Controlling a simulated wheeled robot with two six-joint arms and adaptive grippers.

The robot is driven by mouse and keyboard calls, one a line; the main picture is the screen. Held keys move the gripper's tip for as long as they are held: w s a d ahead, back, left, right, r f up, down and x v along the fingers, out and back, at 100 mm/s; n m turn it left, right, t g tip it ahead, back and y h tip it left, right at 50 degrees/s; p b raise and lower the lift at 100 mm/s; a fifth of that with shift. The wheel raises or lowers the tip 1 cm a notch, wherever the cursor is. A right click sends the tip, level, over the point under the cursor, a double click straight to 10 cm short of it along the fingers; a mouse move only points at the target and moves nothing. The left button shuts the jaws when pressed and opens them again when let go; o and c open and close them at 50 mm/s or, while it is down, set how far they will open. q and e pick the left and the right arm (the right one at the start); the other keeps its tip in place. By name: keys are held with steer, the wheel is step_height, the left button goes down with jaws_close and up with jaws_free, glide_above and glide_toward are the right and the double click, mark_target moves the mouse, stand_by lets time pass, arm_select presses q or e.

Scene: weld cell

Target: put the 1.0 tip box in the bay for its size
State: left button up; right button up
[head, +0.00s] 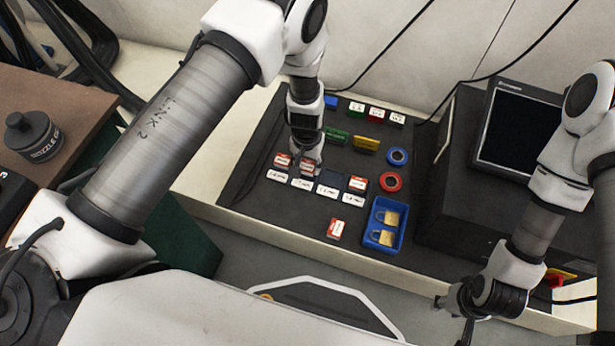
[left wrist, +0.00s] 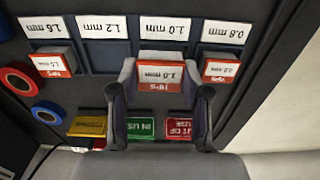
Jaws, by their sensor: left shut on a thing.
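The tip box (left wrist: 165,72), white-topped with a red TIPS band, is between the fingers of my left gripper (left wrist: 163,92), which is shut on it; its upside-down size print looks like 1.0. In the head view my left gripper (head: 306,166) is over the bay row. The box is in front of the blue bay under the 1.0 mm label (left wrist: 162,28) and overlaps it. It looks larger than the seated boxes, but I cannot tell whether it touches the bay floor. My right gripper (head: 453,314) is empty and seems open, low at the right.
Tip boxes sit in the 0.8 (left wrist: 220,69) and 1.6 (left wrist: 52,64) bays; the 1.2 bay (left wrist: 103,57) is empty. Another box (head: 336,229) lies in front, beside a blue tray (head: 372,241) with padlocks. Red (head: 391,182) and blue (head: 397,156) rings and a monitor (head: 518,130) stand right.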

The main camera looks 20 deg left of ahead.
mark_target(307, 160)
arm_select(q)
steer(key=shift+w+a+f, duration=0.1)
steer(key=shift+w+f, duration=0.1)
steer(key=shift+w, duration=0.2)
steer(key=shift+w+b, duration=0.25)
steer(key=shift+b, duration=0.3)
step_height(307, 160, down, 4)
steer(key=b, duration=0.4)
steer(key=shift+w+a+r, duration=0.1)
steer(key=shift+w+r, duration=0.05)
steer(key=shift+r, duration=0.2)
steer(key=shift+c, duration=0.5)
steer(key=shift+r, duration=0.15)
steer(key=shift+f, duration=0.2)
steer(key=o, duration=1.3)
arm_select(e)
step_height(307, 160, down, 6)
steer(key=shift+f, duration=0.1)
